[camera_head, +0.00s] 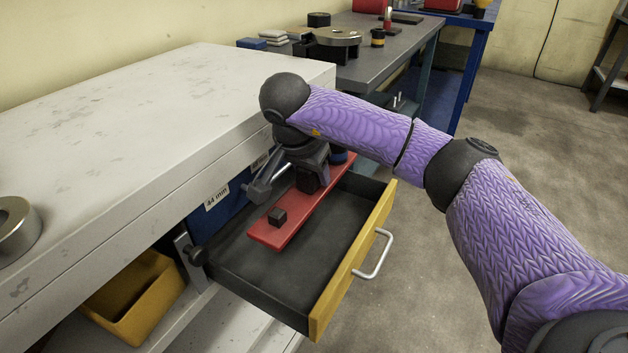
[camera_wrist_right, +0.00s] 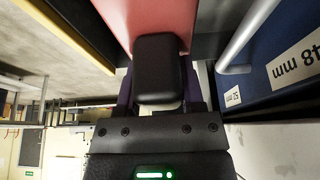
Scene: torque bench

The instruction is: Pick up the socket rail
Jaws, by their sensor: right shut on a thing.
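The socket rail (camera_head: 292,222) is a long red bar with black blocks on it, seen at the open drawer (camera_head: 338,245). Its near end lies over the drawer's dark inside; I cannot tell whether it touches the floor. My right gripper (camera_head: 308,182) points down at the rail's middle and is shut on it, around a black block. In the right wrist view the red rail (camera_wrist_right: 145,18) fills the top centre, with a black block (camera_wrist_right: 157,70) in front of my gripper. The fingertips are largely hidden. My left gripper is not in view.
The drawer has a yellow front with a silver handle (camera_head: 376,256). A pale worktop (camera_head: 150,120) lies left, above a blue panel with a label (camera_head: 217,197). A grey bar (camera_head: 264,186) sits beside my right gripper. A yellow bin (camera_head: 130,300) is below. Floor at right is clear.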

